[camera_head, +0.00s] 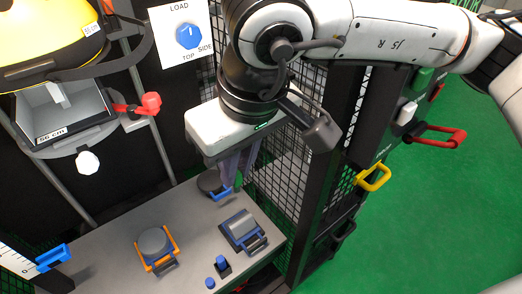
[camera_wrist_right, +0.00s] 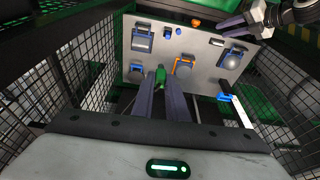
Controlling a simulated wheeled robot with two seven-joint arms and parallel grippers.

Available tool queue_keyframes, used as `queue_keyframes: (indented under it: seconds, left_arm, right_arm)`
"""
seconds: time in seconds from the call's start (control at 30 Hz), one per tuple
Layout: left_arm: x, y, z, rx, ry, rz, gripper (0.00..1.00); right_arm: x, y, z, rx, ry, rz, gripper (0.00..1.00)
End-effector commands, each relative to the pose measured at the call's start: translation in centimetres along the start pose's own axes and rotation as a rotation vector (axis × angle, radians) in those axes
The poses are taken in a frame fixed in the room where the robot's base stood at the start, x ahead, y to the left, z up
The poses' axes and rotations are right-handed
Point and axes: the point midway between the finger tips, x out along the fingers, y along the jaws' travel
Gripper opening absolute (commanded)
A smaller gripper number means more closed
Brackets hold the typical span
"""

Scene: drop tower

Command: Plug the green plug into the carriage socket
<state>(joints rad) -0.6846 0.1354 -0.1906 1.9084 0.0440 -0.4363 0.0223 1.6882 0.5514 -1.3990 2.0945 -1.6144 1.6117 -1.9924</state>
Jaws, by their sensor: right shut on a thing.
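My right gripper (camera_head: 232,178) points down over the grey table, and its purple fingers are closed. In the right wrist view, the green plug (camera_wrist_right: 160,74) shows at the tips of the right gripper's fingers, held between them. I cannot make out the carriage socket for certain in either view.
The grey table (camera_head: 195,235) bears an orange-handled round weight (camera_head: 152,243), a blue-handled block (camera_head: 241,229) and small blue pegs (camera_head: 221,264). A black mesh fence (camera_head: 285,165) stands close on the right. An open box labelled 56 cm (camera_head: 62,110) hangs at left under a yellow dome.

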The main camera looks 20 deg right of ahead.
Motion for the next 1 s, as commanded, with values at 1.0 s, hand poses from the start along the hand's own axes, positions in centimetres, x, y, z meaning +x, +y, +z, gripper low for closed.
queue_keyframes:
  seconds: [1.0]
  left_arm:
    - [-0.1,0.0,0.1,0.0,-0.002,0.0,0.31]
  right_arm:
    - [-0.3,0.4,-0.7,-0.038,0.007,-0.008,0.0]
